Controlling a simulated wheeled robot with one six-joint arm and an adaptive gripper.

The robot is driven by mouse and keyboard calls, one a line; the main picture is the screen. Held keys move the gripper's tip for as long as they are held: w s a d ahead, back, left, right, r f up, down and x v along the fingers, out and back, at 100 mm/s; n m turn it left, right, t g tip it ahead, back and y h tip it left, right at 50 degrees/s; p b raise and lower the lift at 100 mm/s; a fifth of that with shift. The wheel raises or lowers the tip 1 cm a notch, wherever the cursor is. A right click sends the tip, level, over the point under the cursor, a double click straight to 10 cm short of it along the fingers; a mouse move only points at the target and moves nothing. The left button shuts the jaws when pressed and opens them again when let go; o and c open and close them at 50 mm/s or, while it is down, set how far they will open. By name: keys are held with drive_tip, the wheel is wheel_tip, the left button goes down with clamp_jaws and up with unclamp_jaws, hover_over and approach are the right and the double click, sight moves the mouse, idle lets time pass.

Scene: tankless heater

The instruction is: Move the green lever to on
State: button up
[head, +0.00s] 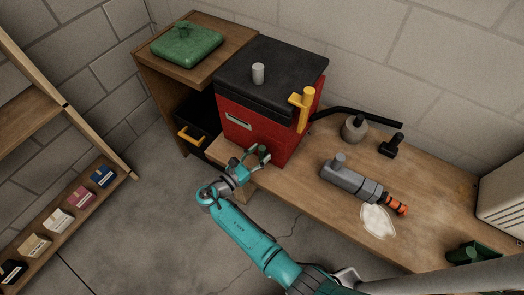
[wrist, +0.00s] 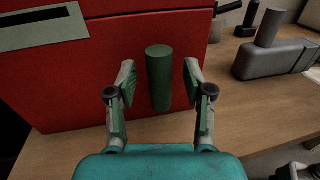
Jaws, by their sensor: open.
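The green lever (wrist: 159,80) is a dark green upright cylinder in front of the red heater's front face. In the wrist view it stands between the two fingers of my gripper (wrist: 160,74), with a gap on each side. My gripper is open and holds nothing. I cannot tell how deep the lever sits between the fingers. In the head view my gripper (head: 252,163) is at the lower front of the red heater (head: 240,130), and its fingers make the lever hard to pick out.
The heater has a black top with a grey knob (head: 258,73) and a yellow handle (head: 302,98) at its right. A grey tool (head: 350,182) with an orange end lies on the bench (head: 290,190). A black drawer (head: 196,120) and green canister (head: 187,43) are at left.

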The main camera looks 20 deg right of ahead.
drive_tip(key=shift+x, duration=0.8)
drive_tip(key=shift+c, duration=0.3)
clamp_jaws()
